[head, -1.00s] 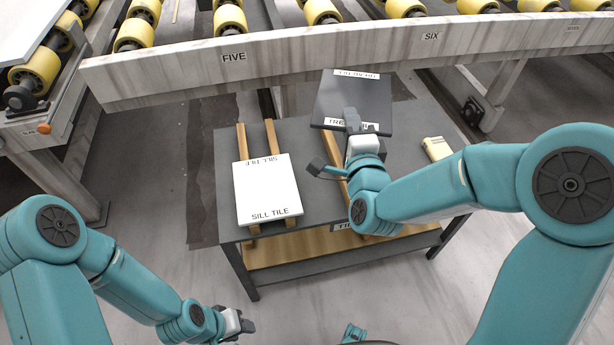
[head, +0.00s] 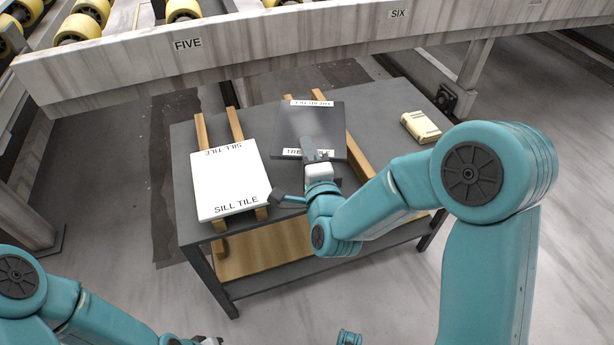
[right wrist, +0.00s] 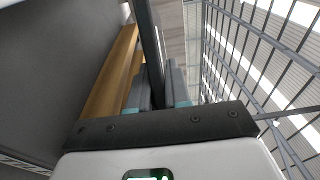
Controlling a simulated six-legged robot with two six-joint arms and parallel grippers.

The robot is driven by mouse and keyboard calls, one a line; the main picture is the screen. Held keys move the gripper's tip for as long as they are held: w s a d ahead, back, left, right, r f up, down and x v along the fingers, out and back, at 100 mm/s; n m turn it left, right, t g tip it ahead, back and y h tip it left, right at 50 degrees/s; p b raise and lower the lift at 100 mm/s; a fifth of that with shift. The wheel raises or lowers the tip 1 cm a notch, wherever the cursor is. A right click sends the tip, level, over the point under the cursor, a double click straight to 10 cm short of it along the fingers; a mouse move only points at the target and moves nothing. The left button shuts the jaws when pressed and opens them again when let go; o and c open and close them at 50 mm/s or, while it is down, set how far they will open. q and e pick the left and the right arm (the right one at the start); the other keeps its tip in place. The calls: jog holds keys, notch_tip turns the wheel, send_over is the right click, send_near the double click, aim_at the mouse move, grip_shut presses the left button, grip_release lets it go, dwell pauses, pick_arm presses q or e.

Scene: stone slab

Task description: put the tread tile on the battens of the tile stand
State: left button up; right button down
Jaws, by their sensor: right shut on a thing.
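The dark grey tread tile (head: 312,125) has white labels on its near and far edges; the near label is partly covered by my right gripper (head: 315,155). That gripper is shut on the tile's near edge. The tile lies over the right pair of wooden battens (head: 359,156) of the tile stand (head: 385,110). In the right wrist view the tile (right wrist: 150,45) shows edge-on between the fingers, beside a batten (right wrist: 112,80). I cannot tell whether it touches the battens. My left gripper (head: 207,341) is mostly cut off at the bottom edge.
A white sill tile (head: 230,180) lies on the left pair of battens, left of the tread tile. A cream-coloured box (head: 420,127) sits on the stand's right side. A conveyor beam (head: 250,45) with yellow rollers runs behind the stand.

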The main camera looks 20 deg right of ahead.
notch_tip(320, 180, down, 6)
jog(key=shift+f+b, duration=0.1)
jog(key=shift+b, duration=0.9)
jog(key=c, duration=1.5)
grip_release()
jog(key=shift+f, duration=0.1)
jog(key=o, duration=0.4)
jog(key=shift+r, duration=0.2)
jog(key=shift+s, duration=0.1)
